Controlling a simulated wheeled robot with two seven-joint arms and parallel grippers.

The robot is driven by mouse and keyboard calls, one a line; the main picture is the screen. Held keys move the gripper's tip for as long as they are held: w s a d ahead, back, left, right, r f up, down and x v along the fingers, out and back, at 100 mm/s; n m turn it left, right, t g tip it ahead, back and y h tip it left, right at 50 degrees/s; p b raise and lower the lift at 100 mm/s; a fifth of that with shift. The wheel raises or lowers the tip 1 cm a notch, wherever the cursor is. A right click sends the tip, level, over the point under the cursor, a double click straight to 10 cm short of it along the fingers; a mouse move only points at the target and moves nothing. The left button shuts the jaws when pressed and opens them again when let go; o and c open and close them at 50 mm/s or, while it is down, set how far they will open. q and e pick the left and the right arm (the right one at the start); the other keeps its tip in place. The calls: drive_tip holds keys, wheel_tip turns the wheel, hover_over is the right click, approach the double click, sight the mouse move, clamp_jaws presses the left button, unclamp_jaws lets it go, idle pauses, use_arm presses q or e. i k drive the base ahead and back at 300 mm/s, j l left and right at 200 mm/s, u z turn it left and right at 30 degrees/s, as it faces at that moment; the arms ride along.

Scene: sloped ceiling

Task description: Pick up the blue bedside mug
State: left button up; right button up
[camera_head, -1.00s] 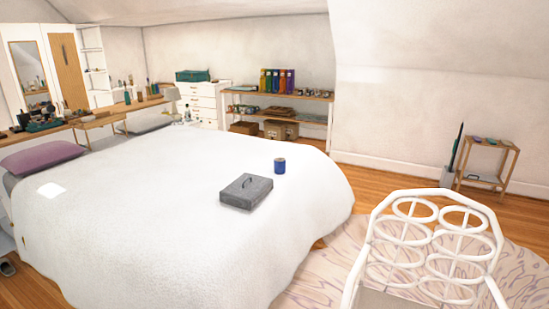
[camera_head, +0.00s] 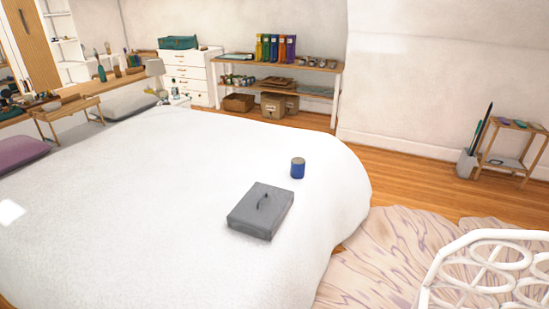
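A small blue cylinder with a greyish top, which looks like the blue mug (camera_head: 297,169), stands upright on the white bed (camera_head: 130,210), near its right side. No handle can be made out on it. A grey box with a dark handle on its lid (camera_head: 261,210) lies on the bed just in front and to the left of it, apart from it. Neither of my grippers shows in the head view.
A white chair with a ring-pattern back (camera_head: 490,270) stands at the lower right on a patterned rug (camera_head: 385,255). A shelf with binders (camera_head: 320,66) and white drawers (camera_head: 187,78) stand at the back. Wooden floor (camera_head: 410,178) lies open right of the bed.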

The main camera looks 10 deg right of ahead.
sight(298, 166)
drive_tip(key=i+l+u, duration=0.15)
drive_tip(key=i+l, duration=0.25)
drive_tip(key=i+l+u, duration=0.1)
drive_tip(key=i+l, duration=0.3)
drive_tip(key=i+l+u, duration=0.15)
drive_tip(key=i+l, duration=0.2)
drive_tip(key=l, duration=0.3)
